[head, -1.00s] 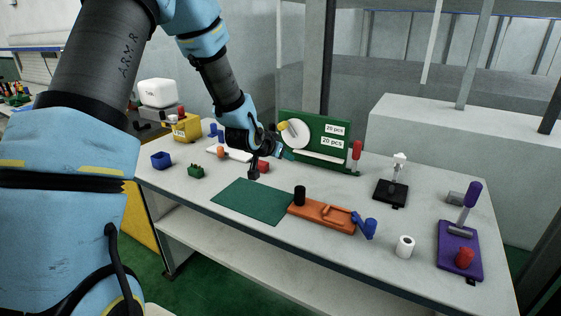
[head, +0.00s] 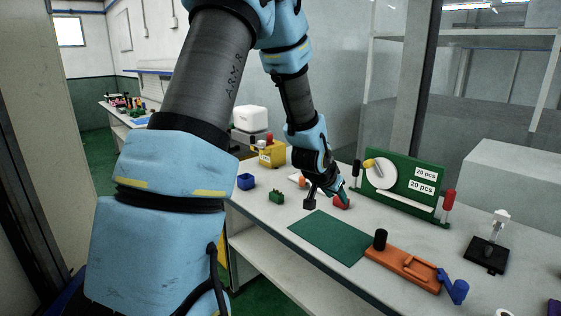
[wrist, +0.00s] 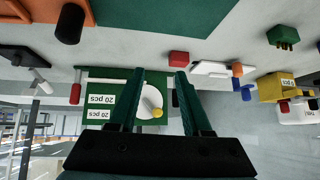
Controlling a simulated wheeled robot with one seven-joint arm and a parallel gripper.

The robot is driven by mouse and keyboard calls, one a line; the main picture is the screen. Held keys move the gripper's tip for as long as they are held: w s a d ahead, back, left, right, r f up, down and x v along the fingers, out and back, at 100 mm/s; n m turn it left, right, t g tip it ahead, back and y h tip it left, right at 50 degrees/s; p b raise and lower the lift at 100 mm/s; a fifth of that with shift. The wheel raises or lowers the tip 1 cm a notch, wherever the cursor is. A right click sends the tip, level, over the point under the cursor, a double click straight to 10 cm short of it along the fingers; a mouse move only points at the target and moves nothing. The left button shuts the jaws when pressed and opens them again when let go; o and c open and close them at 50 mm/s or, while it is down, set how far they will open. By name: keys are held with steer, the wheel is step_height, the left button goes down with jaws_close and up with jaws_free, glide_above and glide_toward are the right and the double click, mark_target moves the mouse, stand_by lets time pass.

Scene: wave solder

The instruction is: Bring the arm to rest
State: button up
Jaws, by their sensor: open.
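My arm reaches out over the white worktable (head: 262,218), bent, with its end pointing down and to the right. My gripper (head: 344,196) has dark green fingers; in the head view it overlaps a small red block (head: 341,203), and I cannot tell its height above it. In the wrist view my gripper (wrist: 160,72) has its two fingers spread apart with nothing held between them. Between and beyond the fingers stands a green board (wrist: 100,98) with a white disc and "20 pcs" labels. The red block (wrist: 179,58) lies apart from the fingertips there.
A green mat (head: 328,236) and an orange fixture (head: 402,268) lie at the table front. A blue bin (head: 246,181), a green part (head: 276,196) and a yellow box (head: 271,153) stand at the left. A black stand (head: 486,255) is at the right. A dark post (head: 412,75) rises behind.

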steer(key=s+a+r+n+g+y, duration=0.1)
steer(key=s+a+n, duration=0.1)
steer(key=s+a, duration=0.4)
steer(key=s+a+r+n+g+y, duration=0.1)
steer(key=s+a, duration=0.4)
steer(key=a, duration=0.6)
steer(key=s+a+r+n+g+y, duration=0.1)
steer(key=s+a+n+g+y, duration=0.2)
steer(key=s+a, duration=0.3)
steer(key=a+n, duration=0.1)
steer(key=a, duration=0.2)
steer(key=shift+s+a+r+n, duration=0.25)
steer(key=shift+s+n, duration=0.05)
steer(key=shift+n, duration=0.1)
